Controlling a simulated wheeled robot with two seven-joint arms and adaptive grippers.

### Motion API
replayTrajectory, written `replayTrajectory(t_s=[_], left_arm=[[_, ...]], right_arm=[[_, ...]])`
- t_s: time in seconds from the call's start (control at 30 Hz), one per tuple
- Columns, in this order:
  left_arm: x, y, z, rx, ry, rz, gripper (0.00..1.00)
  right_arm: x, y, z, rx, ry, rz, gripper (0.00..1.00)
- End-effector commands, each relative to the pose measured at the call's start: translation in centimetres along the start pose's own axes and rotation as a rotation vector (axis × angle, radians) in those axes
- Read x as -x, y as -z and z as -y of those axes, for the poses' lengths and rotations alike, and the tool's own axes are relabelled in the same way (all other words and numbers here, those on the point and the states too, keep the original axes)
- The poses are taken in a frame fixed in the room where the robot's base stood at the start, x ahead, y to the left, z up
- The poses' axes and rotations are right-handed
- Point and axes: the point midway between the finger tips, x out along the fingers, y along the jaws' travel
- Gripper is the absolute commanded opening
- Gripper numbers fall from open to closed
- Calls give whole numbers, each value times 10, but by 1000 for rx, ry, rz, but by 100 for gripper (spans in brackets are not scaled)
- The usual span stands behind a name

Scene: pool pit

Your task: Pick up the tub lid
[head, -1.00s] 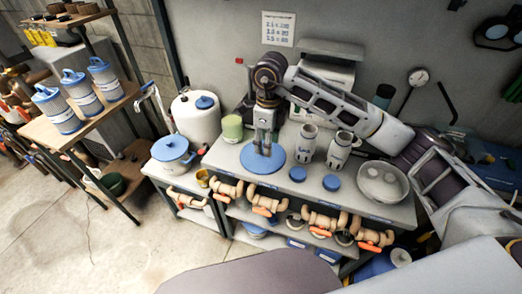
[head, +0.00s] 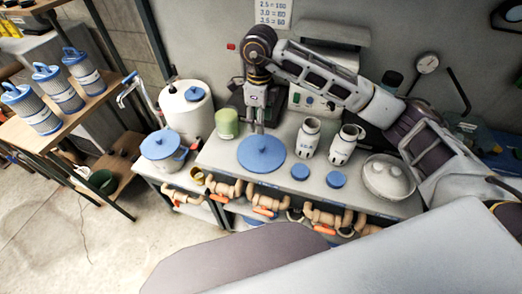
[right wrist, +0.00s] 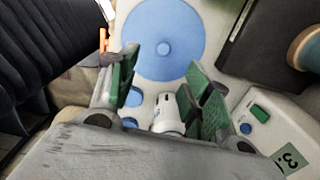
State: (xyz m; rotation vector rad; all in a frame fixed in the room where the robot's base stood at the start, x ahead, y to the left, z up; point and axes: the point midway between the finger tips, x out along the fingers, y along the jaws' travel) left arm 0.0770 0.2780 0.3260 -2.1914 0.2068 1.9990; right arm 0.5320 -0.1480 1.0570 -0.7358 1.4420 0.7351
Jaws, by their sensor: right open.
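The tub lid (head: 270,160) is a large round blue disc with a small raised knob, lying flat near the front of the grey workbench. It also shows at the top of the right wrist view (right wrist: 180,25), beyond my fingertips. My right gripper (head: 257,128) hangs pointing down just behind the lid. My left gripper is in no view.
Two white canisters (head: 308,138) (head: 344,146) and two small blue caps (head: 300,172) (head: 337,179) stand right of the lid. A green jar (head: 227,124) is behind it. A blue-lidded pot (head: 164,152) stands left. Pipe fittings (head: 265,200) fill the shelf below.

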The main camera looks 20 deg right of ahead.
Motion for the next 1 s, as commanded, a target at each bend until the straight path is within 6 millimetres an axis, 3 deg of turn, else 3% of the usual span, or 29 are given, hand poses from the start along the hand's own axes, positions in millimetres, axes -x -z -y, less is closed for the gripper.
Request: replayTrajectory(t_s=[0.13,0.37,0.73,1.0], left_arm=[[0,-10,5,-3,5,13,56],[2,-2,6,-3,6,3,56],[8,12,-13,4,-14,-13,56],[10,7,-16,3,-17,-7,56]], right_arm=[[-2,0,0,0,-1,-1,49],[-21,0,0,0,-2,-2,49],[-69,1,0,-1,-3,-3,49],[-86,0,1,0,-1,0,49]])
